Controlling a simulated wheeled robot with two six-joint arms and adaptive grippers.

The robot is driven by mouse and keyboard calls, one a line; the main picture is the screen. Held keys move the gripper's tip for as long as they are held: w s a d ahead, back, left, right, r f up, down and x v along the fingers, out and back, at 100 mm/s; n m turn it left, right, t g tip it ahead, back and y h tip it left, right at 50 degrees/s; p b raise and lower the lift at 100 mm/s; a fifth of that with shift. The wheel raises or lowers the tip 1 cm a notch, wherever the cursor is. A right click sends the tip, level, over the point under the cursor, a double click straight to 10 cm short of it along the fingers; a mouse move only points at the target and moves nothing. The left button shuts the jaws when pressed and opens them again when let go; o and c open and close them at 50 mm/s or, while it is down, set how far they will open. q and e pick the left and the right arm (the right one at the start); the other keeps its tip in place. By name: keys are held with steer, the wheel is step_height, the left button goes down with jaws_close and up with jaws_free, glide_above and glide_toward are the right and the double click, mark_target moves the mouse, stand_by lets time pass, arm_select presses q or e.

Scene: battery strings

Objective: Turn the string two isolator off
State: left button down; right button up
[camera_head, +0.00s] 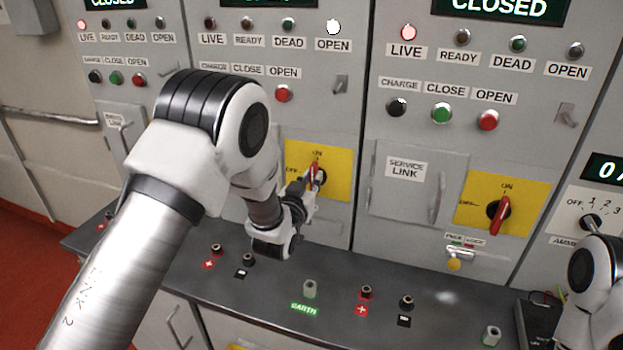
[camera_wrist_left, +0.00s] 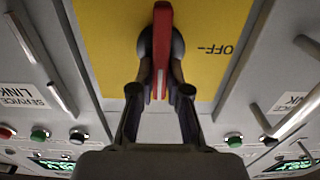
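The middle panel's isolator has a yellow plate (camera_head: 336,166) marked ON at top and OFF at left. Its red handle (camera_head: 314,168) stands roughly upright toward ON. My left gripper (camera_head: 309,192) is at this handle and partly hides it in the head view. In the left wrist view the red handle (camera_wrist_left: 162,50) lies between the two fingers of the left gripper (camera_wrist_left: 162,78), which close in against its sides. The panel's OPEN lamp (camera_head: 333,27) is lit white. No string number is readable. My right gripper is out of view.
The right panel has another isolator with a red handle (camera_head: 499,216), and its LIVE lamp (camera_head: 408,32) is lit. A dark ledge (camera_head: 262,290) with several terminals runs below. A service link door (camera_head: 400,200) with a handle stands between the isolators.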

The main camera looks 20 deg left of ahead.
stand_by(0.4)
arm_select(q)
steer(key=n+b, duration=0.3)
steer(key=n, duration=0.3)
steer(key=a+f+n+b, duration=0.1)
steer(key=n+b, duration=0.3)
steer(key=n, duration=0.2)
steer(key=n+b, duration=0.4)
steer(key=n, duration=0.1)
steer(key=shift+w+a+f+n, duration=0.15)
steer(key=shift+a+n, duration=0.1)
steer(key=shift+n, duration=0.15)
stand_by(0.4)
steer(key=c, duration=1.1)
jaws_free()
steer(key=shift+c, duration=0.2)
steer(key=shift+w+d+f, duration=0.1)
